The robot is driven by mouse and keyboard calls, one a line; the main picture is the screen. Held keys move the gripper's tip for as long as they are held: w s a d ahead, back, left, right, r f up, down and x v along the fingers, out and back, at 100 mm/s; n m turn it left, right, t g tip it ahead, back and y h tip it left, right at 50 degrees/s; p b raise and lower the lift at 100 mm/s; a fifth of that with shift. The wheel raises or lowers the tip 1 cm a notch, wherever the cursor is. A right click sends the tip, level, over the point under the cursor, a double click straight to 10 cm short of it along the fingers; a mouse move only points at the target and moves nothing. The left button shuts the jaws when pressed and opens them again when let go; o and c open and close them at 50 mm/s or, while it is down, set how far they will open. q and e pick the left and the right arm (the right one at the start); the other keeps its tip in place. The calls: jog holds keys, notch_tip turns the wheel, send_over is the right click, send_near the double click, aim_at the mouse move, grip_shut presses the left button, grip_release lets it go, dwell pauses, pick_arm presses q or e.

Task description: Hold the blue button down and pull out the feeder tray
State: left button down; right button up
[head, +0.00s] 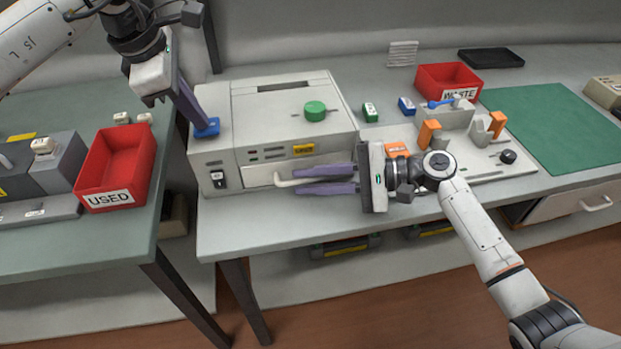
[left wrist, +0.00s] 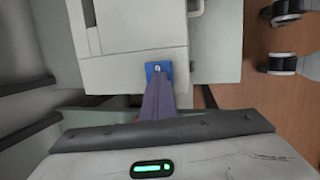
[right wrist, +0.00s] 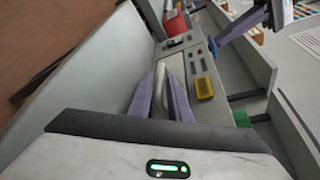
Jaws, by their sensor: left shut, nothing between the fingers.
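The blue button (head: 208,127) is on the top left corner of the pale grey printer (head: 215,160). My left gripper (head: 205,122) is shut and empty, its fingertips at the button from above. The button also shows just beyond its fingers in the left wrist view (left wrist: 158,68). The feeder tray's pale front (head: 258,176) is low on the printer's front, with a white handle (head: 284,182). My right gripper (head: 308,180) is open, one finger above and one below the handle. In the right wrist view the handle (right wrist: 163,82) lies between its fingers, which hide part of it.
A green knob (head: 315,111) is on the printer's top. A red USED bin (head: 110,170) stands on the left table. Right of the printer are a cartridge fixture (head: 489,165), a red WASTE bin (head: 432,78) and a green mat (head: 545,120). The floor in front is clear.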

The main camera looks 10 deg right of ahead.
pick_arm(q)
jog(key=shift+f, duration=0.1)
pick_arm(e)
jog(key=shift+c, duration=0.5)
grip_shut()
jog(key=shift+s, duration=0.1)
jog(key=shift+s, duration=1.7)
jog(key=shift+o, duration=0.5)
grip_release()
